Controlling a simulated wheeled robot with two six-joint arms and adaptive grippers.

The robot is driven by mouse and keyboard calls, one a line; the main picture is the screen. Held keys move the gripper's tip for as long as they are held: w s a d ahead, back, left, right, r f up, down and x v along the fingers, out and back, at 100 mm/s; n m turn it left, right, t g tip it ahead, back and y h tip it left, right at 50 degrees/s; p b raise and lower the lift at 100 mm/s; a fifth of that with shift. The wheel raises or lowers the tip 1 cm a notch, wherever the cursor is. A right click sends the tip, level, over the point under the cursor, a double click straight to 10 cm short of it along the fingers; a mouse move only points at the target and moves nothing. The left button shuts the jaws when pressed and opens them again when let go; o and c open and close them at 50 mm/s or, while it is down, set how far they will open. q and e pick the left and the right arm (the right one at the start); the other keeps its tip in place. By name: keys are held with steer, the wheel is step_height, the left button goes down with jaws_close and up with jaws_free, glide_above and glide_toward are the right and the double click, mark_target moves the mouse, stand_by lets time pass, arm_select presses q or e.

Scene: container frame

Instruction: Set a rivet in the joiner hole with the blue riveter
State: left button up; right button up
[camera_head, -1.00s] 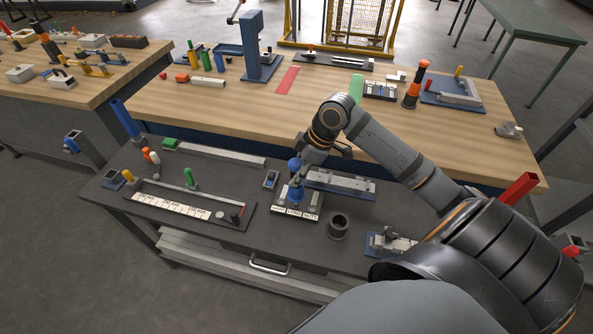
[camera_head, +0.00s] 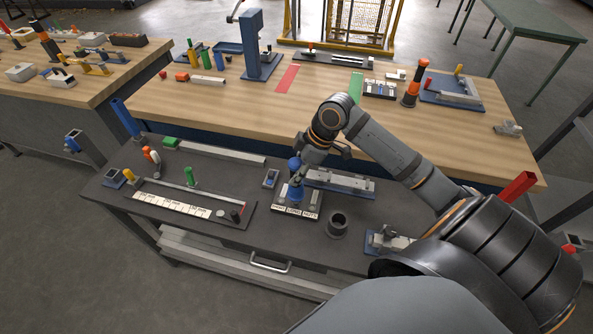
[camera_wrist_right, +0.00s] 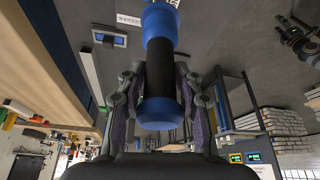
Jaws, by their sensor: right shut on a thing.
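The blue riveter (camera_head: 296,191) stands over the small labelled tray (camera_head: 298,214) on the dark bench. In the right wrist view the blue riveter (camera_wrist_right: 159,85) has a black middle and blue ends, and sits between the two fingers. My right gripper (camera_head: 298,178) is shut on it. I cannot tell whether the riveter's lower end touches the tray. A grey metal joiner-like bar on a blue base (camera_head: 340,183) lies just right of the tray. No hole in it can be made out.
A dark cup (camera_head: 337,224) stands right of the tray. A green-handled tool (camera_head: 191,177) and a long labelled rack (camera_head: 180,205) are at the left. A wooden table (camera_head: 320,100) with fixtures lies behind. Another blue-based fixture (camera_head: 388,241) sits near the right arm.

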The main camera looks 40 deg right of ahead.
mark_target(294, 161)
steer(key=shift+f+b, duration=0.5)
steer(key=shift+f, duration=0.4)
stand_by(0.3)
step_height(294, 161, up, 8)
steer(key=p, duration=0.8)
steer(key=shift+f, duration=0.2)
